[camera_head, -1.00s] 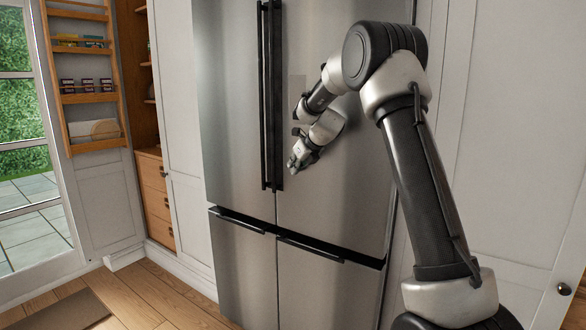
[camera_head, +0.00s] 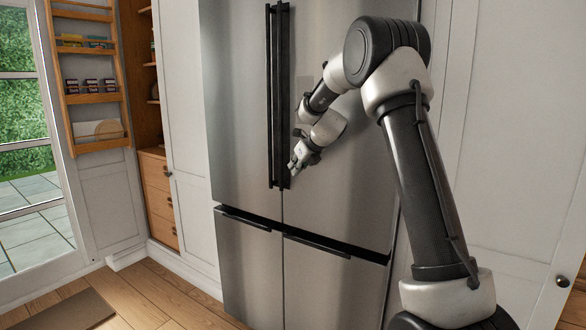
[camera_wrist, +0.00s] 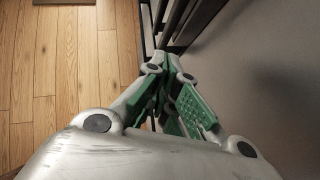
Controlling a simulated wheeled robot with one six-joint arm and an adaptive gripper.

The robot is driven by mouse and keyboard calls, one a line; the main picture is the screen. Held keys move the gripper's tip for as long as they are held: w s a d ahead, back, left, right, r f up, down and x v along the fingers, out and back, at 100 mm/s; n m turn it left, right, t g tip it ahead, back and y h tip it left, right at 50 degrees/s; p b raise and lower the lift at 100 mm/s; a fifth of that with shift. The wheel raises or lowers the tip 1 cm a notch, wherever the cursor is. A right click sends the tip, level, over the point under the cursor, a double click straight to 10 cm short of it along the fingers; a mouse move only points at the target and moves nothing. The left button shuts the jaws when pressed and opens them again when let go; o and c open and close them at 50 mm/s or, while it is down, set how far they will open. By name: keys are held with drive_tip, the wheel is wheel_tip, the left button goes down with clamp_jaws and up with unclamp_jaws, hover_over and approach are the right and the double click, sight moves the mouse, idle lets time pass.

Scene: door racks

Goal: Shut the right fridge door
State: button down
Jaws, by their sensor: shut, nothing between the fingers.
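The right fridge door (camera_head: 345,190) is a tall steel panel with a long black vertical handle (camera_head: 284,100) on its left edge. It looks flush, or nearly so, with the left fridge door (camera_head: 235,100). My gripper (camera_head: 293,170) is shut and empty, beside the lower part of the right door's handle, close to the door face. I cannot tell whether it touches the door. In the wrist view the shut fingers (camera_wrist: 168,68) point toward dark handle bars (camera_wrist: 180,20), with the grey door face (camera_wrist: 265,70) at the right.
Lower fridge drawers (camera_head: 335,285) with black handles sit below the doors. White cabinet panels (camera_head: 505,130) flank the fridge. At the left, a wooden door rack (camera_head: 95,98) holds jars and hangs on an open pantry door.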

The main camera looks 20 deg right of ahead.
drive_tip(key=s+a+r, duration=0.4)
drive_tip(key=a+r, duration=0.1)
drive_tip(key=r, duration=0.2)
drive_tip(key=s+f+n+g, duration=0.4)
drive_tip(key=s+f+n, duration=0.3)
drive_tip(key=s+n, duration=0.65)
drive_tip(key=s+d+r+n+h, duration=0.1)
drive_tip(key=s+d+n, duration=0.1)
drive_tip(key=s+n, duration=0.4)
drive_tip(key=s+d+r+n+h, duration=0.1)
drive_tip(key=s+d+n, duration=0.2)
drive_tip(key=s, duration=1.3)
drive_tip(key=s+d+r+n, duration=0.1)
drive_tip(key=s+d+n, duration=0.1)
drive_tip(key=s+n, duration=0.8)
drive_tip(key=shift+s+d+h, duration=0.25)
drive_tip(key=shift+s+h, duration=0.15)
drive_tip(key=shift+s, duration=0.6)
